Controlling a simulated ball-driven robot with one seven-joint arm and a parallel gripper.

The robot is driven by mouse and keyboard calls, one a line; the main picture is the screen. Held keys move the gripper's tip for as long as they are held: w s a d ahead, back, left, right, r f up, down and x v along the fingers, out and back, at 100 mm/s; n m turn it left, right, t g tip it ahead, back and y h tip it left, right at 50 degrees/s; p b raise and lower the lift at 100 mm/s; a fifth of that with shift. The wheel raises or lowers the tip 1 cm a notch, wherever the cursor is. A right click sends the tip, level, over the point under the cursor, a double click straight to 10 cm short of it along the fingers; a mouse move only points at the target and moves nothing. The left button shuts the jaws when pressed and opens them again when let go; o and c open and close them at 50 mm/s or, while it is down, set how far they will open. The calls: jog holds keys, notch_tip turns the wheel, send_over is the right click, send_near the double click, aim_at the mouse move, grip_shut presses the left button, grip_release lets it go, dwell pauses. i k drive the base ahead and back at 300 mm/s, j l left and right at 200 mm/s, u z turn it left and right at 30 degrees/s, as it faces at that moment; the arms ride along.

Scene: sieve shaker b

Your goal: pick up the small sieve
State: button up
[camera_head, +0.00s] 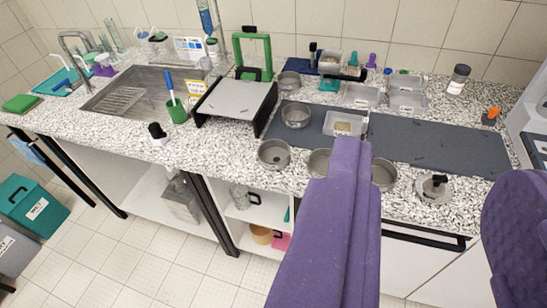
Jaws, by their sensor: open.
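Several round grey metal sieves or pans stand on the speckled counter. One (274,154) is at the front edge, one (296,116) on the dark mat, and a smaller-looking one (289,81) behind it. Two more, at the front (317,163) and (384,174), are partly hidden by my purple gripper. I cannot tell for sure which is the small sieve. My gripper (430,158) shows as two large purple parts at the lower right, with a wide gap between them. It is open and holds nothing visible.
A dark mat (440,146) covers the right counter. A metal tray (345,124) lies on it, and a black-knobbed round piece (434,187) sits in front. A black-sided stand (236,98), green frame (252,52) and sink (140,90) are left. Floor (150,262) is clear in front.

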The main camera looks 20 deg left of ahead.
aim_at(272, 154)
jog(key=i+j+u, duration=0.1)
jog(key=i+u, duration=0.2)
jog(key=i, duration=0.15)
jog(key=i+u, duration=0.25)
jog(key=i, duration=0.2)
jog(key=i+l+u, duration=0.3)
jog(key=i, duration=0.15)
jog(key=i+l+u, duration=0.1)
jog(key=i+u, duration=0.2)
jog(key=i, duration=0.2)
